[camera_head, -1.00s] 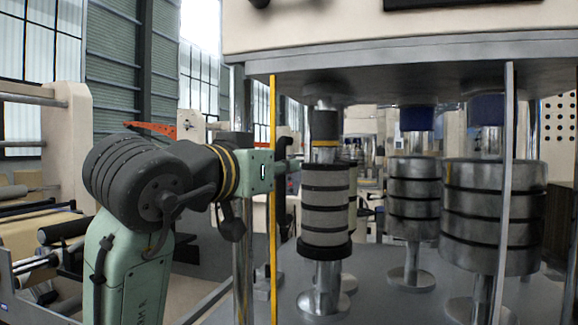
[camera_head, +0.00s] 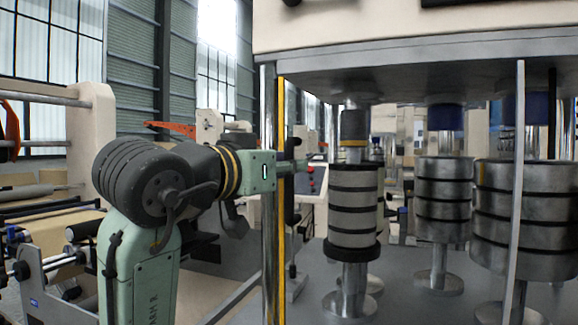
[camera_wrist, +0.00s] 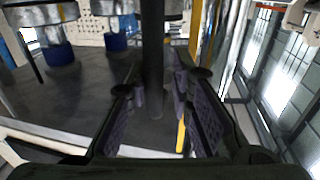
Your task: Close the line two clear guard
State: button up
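The clear guard shows mainly by its edges: a yellow upright strip (camera_head: 281,225) on the left and a thin grey upright bar (camera_head: 518,190), which seems to be its other edge. The clear pane itself is hard to see. A dark upright bar, apparently the guard's handle (camera_head: 291,240), is beside the yellow strip. My gripper (camera_head: 290,167) reaches it from the left. In the wrist view, the handle (camera_wrist: 152,60) stands between the fingers of my gripper (camera_wrist: 163,85). The fingers are apart, with a gap visible on the right side of the bar. Any contact is unclear.
A steel post (camera_head: 268,190) stands just left of the yellow strip. Behind the guard are a pale banded roller (camera_head: 353,205) and metal roll stacks (camera_head: 443,198) on a grey deck. A beige overhead housing (camera_head: 400,28) is above. Another roll machine (camera_head: 90,150) stands at left.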

jog(key=o, duration=0.3)
jog(key=shift+s, duration=0.1)
jog(key=v, duration=1.2)
